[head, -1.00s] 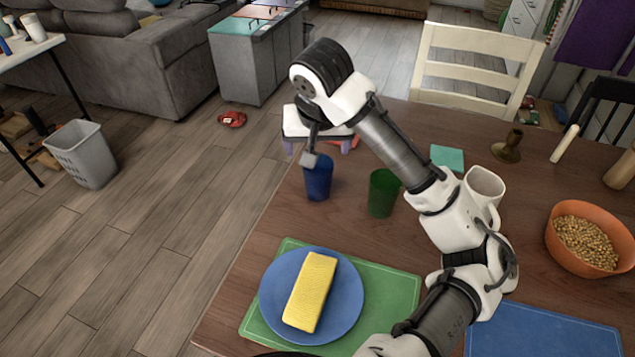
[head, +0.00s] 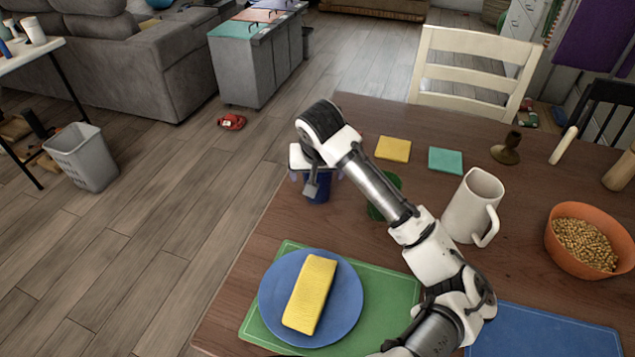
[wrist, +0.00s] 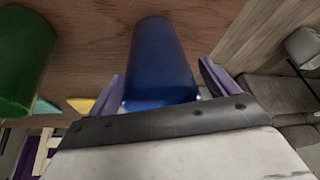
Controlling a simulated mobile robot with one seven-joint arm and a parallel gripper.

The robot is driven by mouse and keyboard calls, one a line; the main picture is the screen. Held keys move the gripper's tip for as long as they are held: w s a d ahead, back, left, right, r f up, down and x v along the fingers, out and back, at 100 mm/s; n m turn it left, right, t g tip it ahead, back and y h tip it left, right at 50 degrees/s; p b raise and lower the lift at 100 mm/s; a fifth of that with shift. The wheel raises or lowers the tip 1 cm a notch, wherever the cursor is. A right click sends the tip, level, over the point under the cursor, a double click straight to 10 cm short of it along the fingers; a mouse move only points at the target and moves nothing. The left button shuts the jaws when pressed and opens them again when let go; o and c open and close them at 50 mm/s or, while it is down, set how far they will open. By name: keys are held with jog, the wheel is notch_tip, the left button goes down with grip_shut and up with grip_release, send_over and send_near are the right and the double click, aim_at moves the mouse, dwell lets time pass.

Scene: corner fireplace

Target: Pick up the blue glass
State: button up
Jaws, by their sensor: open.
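The blue glass (head: 318,191) stands on the wooden table near its left edge, partly hidden by my wrist in the head view. In the wrist view the blue glass (wrist: 160,60) lies between the two purple fingers of my gripper (wrist: 163,82), one on each side. The fingers are open, and a gap shows beside the glass, so they do not look closed on it. In the head view my gripper (head: 317,176) is at the glass's upper part.
A green glass (head: 383,205) stands close to the right, partly behind my arm; it also shows in the wrist view (wrist: 22,55). A white pitcher (head: 468,208), an orange bowl (head: 560,245) and a blue plate (head: 345,300) with a yellow block (head: 310,295) are also on the table.

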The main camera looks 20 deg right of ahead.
jog(key=shift+f, duration=0.1)
jog(key=shift+c, duration=0.4)
jog(key=c, duration=1.1)
